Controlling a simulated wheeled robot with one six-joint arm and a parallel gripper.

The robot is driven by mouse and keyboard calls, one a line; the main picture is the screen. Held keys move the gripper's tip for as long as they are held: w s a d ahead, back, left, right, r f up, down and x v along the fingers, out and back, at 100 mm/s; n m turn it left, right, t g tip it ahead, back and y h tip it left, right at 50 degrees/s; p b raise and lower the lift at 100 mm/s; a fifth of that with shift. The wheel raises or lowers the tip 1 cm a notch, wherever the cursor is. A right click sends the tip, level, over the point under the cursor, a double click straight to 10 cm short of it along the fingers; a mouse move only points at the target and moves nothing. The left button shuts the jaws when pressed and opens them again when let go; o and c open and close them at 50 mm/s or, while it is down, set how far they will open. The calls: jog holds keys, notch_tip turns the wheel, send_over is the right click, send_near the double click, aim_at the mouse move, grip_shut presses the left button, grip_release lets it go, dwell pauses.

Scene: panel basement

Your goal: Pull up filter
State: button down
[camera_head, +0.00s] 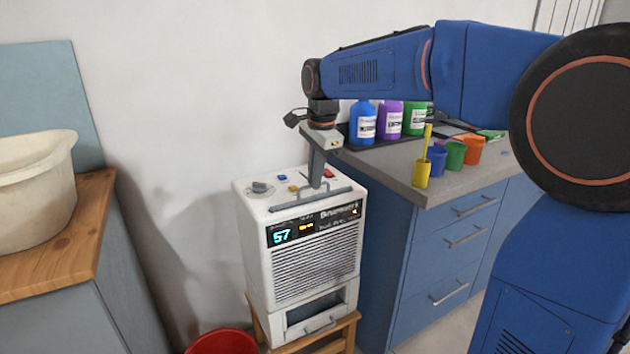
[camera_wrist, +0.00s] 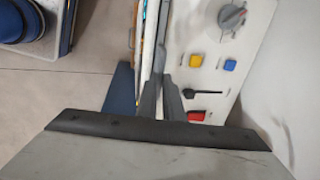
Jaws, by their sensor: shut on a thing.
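The white dehumidifier (camera_head: 305,262) stands against the wall, its display reading 57. The filter's grey handle (camera_head: 288,205) runs along the front edge of its top. In the wrist view the grey handle (camera_wrist: 167,35) runs upward from between the fingers. My gripper (camera_head: 316,185) points down at the middle of the handle and is shut on it. The fingers also show in the wrist view (camera_wrist: 161,90). The filter's body below the handle is hidden inside the housing.
A grey knob (camera_wrist: 232,17) and small coloured switches sit behind the handle. The dehumidifier stands on a wooden stool (camera_head: 340,330), with a red bucket (camera_head: 222,342) beside it. A blue cabinet (camera_head: 440,245) with bottles and cups is close on the right.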

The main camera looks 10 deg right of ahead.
notch_tip(320, 180, up, 20)
jog(key=shift+f, duration=0.25)
jog(key=c, duration=1.9)
grip_release()
jog(key=shift+r, duration=0.1)
notch_tip(320, 180, up, 12)
jog(key=s, duration=0.2)
jog(key=shift+s+d+f, duration=0.15)
jog(key=shift+d+f, duration=0.1)
jog(key=shift+d, duration=0.05)
